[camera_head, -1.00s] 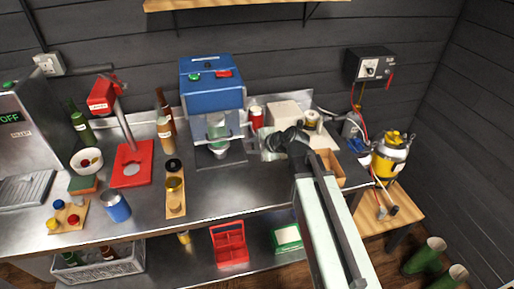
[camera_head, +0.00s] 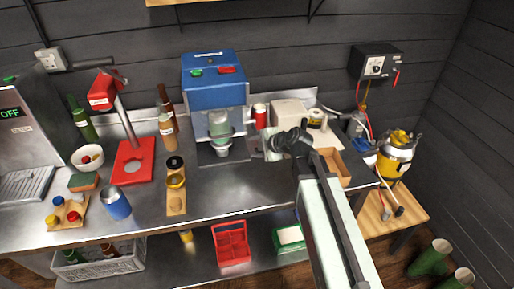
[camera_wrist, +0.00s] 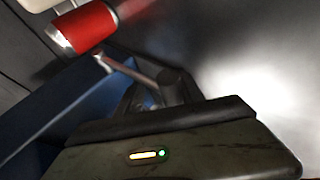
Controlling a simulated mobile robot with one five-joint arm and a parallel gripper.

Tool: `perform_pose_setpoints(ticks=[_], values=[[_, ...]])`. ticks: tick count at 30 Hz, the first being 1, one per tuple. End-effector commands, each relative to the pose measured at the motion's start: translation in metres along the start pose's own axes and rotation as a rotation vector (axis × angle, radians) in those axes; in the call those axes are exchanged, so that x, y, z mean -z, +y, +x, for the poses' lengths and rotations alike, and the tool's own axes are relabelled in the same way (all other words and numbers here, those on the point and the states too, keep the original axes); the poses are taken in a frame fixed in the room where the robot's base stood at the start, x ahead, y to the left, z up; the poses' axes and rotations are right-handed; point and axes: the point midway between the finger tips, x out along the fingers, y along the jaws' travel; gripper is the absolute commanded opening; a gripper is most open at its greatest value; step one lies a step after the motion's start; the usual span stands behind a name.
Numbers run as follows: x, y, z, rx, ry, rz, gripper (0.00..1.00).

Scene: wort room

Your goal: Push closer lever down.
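The bottle closer stands at the left of the metal bench. It has a red base plate (camera_head: 133,163), a grey post and a red head (camera_head: 103,91). No bottle shows on the base plate. My gripper (camera_head: 272,148) is well to the right of the closer, in front of a red can (camera_head: 260,115). The can also shows in the wrist view (camera_wrist: 83,27). My gripper's fingers are small in the head view and dark and blurred in the wrist view. The closer is not recognisable in the wrist view.
A blue dispenser (camera_head: 214,78) stands between my gripper and the closer. Brown bottles (camera_head: 167,112), a wooden board with jars (camera_head: 176,204), a blue cup (camera_head: 116,204) and a white bowl (camera_head: 87,159) stand around the closer. A cardboard box (camera_head: 333,163) lies by my arm.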

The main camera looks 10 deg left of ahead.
Motion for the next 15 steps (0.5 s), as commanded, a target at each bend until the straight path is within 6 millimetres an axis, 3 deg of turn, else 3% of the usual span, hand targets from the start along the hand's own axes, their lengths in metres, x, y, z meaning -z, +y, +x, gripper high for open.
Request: perform_pose_setpoints(ticks=[9,15], values=[[-0.003,0.002,-0.004,-0.005,-0.008,0.0,0.42],[-0.001,0.004,-0.032,-0.004,-0.01,0.001,0.42]])
